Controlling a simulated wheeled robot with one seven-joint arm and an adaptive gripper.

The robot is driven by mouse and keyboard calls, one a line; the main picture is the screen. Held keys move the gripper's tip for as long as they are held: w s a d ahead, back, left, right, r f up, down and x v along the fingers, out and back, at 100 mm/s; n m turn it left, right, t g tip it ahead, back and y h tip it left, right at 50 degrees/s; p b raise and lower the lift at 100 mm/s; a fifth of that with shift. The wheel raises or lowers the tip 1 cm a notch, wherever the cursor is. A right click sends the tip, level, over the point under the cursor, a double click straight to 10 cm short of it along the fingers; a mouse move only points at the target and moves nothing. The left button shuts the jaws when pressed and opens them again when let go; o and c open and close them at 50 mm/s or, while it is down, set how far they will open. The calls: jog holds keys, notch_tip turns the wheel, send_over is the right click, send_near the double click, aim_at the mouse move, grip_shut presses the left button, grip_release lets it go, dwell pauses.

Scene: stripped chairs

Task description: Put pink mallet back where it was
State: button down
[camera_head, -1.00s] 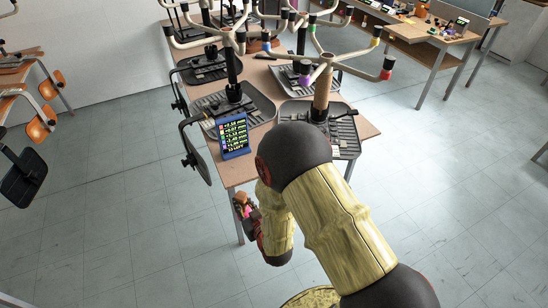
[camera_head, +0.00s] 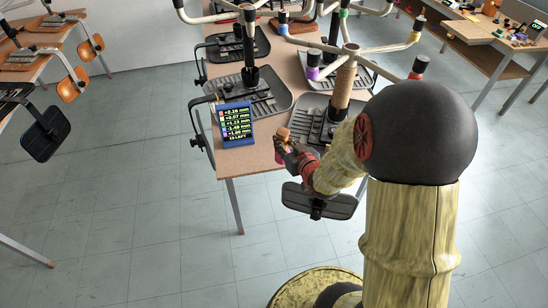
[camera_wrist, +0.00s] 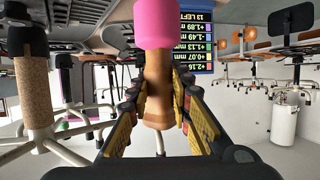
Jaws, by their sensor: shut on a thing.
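My gripper (camera_head: 291,149) is at the near edge of the wooden table (camera_head: 255,158) in the head view. In the wrist view, my gripper (camera_wrist: 158,92) has its fingers on both sides of a brown wooden handle. This handle belongs to the pink mallet (camera_wrist: 165,24), whose pink head shows at the top of that view. The mallet is small and partly hidden by my gripper in the head view. The spot where it was before cannot be made out.
A blue display (camera_head: 235,125) with coloured readings stands on the table left of my gripper. Upturned chairs with black seats (camera_head: 262,92) and branching legs crowd the table. The grey floor at left is open.

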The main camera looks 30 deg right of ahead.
jog(key=shift+s+d+r, duration=0.1)
jog(key=shift+d+r, duration=0.1)
jog(key=shift+d, duration=0.25)
jog(key=shift+s+d+r, duration=0.1)
jog(key=shift+d+r, duration=0.05)
jog(key=shift+d, duration=0.25)
jog(key=w+d+f+b, duration=0.1)
jog(key=w+f+b, duration=0.5)
jog(key=w+f, duration=0.6)
jog(key=shift+w+d+f+b, duration=0.35)
jog(key=shift+w+d, duration=0.05)
jog(key=shift+w, duration=0.4)
jog(key=shift+f, duration=0.15)
jog(key=c, duration=1.6)
grip_release()
jog(key=shift+f, duration=0.1)
